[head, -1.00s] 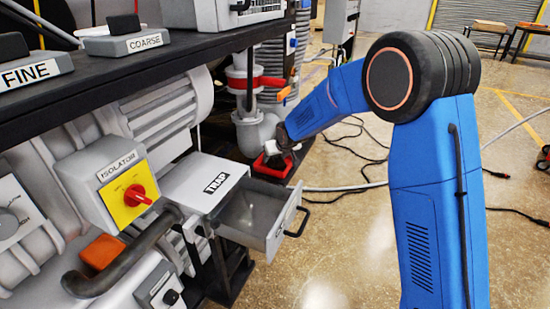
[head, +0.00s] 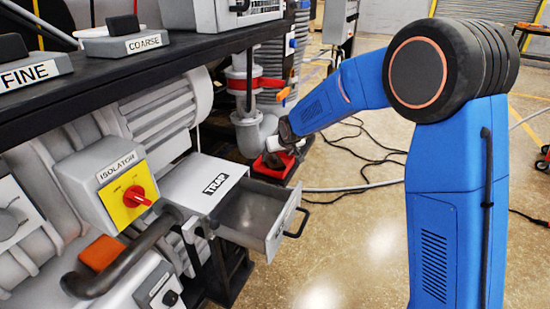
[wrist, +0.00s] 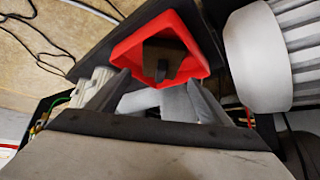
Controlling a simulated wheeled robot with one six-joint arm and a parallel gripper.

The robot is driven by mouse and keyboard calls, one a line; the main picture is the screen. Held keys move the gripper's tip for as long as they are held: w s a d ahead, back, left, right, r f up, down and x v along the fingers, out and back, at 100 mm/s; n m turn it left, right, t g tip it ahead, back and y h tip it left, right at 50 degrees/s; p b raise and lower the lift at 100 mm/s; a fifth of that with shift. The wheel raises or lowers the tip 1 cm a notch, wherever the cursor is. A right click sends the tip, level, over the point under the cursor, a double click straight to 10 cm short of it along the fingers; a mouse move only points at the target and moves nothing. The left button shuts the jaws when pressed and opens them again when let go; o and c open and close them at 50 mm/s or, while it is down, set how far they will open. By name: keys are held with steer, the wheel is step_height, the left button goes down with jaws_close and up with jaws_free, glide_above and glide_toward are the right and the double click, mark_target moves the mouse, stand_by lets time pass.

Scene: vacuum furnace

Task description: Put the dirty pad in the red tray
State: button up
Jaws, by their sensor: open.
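The red tray (head: 289,177) sits low beside the grey pipework in the head view. In the wrist view the red tray (wrist: 203,66) lies just beyond my fingertips, with its rim facing me and a dark inside. A small dark piece (wrist: 161,71) shows in it; it may be the dirty pad, but I cannot tell for sure. My gripper (wrist: 159,80) is open, its two fingers spread on either side of the tray's near edge. In the head view my gripper (head: 285,138) hangs above the tray, and its fingers are hard to make out.
The open TRAP drawer (head: 256,215) looks empty and juts out left of my arm. The black bench shelf (head: 120,75) and isolator box (head: 115,180) stand at left. Cables lie on the floor (head: 345,240), which is otherwise open at right.

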steer(key=v, duration=0.7)
steer(key=shift+s, duration=0.15)
steer(key=shift+d+r, duration=0.15)
steer(key=shift+r, duration=0.05)
steer(key=s+d+r+m+h, duration=0.1)
steer(key=s+d+r, duration=0.4)
steer(key=s+d, duration=0.55)
steer(key=s+d+r+m+h, duration=0.15)
steer(key=s+d+r, duration=0.25)
steer(key=s+d, duration=0.65)
steer(key=s+d+f+m+g, duration=0.1)
steer(key=s+d, duration=0.5)
steer(key=s, duration=0.6)
steer(key=s+d+f+m+g, duration=0.1)
steer(key=s+d, duration=0.5)
steer(key=s, duration=0.6)
steer(key=shift+s+f+h, duration=0.35)
steer(key=shift+s+f, duration=0.05)
steer(key=shift+f, duration=0.25)
